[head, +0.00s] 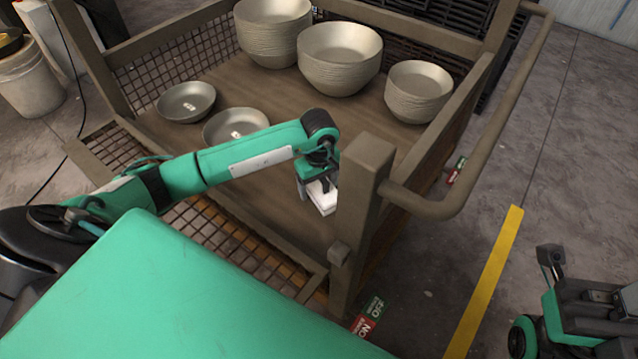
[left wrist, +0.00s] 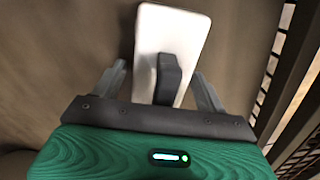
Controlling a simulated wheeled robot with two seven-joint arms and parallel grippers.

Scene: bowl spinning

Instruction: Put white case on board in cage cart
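The white case (head: 322,199) is inside the cage cart, low over or on its brown board (head: 285,215), behind the near corner post; contact with the board is unclear. In the left wrist view the case (left wrist: 180,38) is a pale slab with a dark upright piece on it. My left gripper (head: 318,185) is just above the case. Its two fingers (left wrist: 160,78) are spread on either side of the dark piece, with gaps visible. My right arm shows at the lower right, outside the cart; its gripper's fingers cannot be made out.
Stacks of metal bowls (head: 340,60) stand at the back of the cage cart (head: 362,200). Two shallow bowls (head: 186,102) lie on the left of the board. A thick corner post and a bent handle rail (head: 455,205) border the near right side. Board around the case is clear.

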